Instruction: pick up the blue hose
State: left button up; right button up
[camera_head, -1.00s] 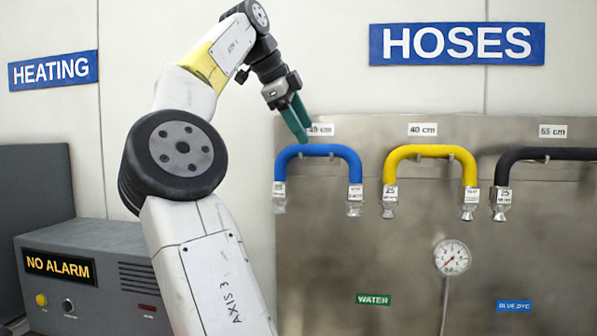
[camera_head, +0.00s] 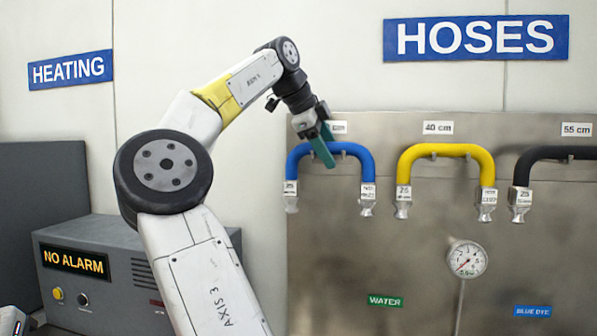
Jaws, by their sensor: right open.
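The blue hose (camera_head: 355,152) hangs as an upside-down U on the steel panel, at the left of the row. It has metal end fittings with white tags at both ends. My right gripper (camera_head: 328,150) is at the top bar of this hose, left of its middle. Its green fingers are open. One finger crosses in front of the bar, with its tip just below it. The other finger shows above the bar and is partly hidden. I cannot tell whether the fingers straddle the hose or touch it. My left gripper is not in view.
A yellow hose (camera_head: 445,151) and a black hose (camera_head: 550,153) hang to the right on the same steel panel (camera_head: 400,255). A pressure gauge (camera_head: 467,259) is below them. A grey box (camera_head: 110,265) marked NO ALARM stands at the left.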

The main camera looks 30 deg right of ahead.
grip_shut()
jog(key=shift+r, duration=0.1)
dwell(1.2)
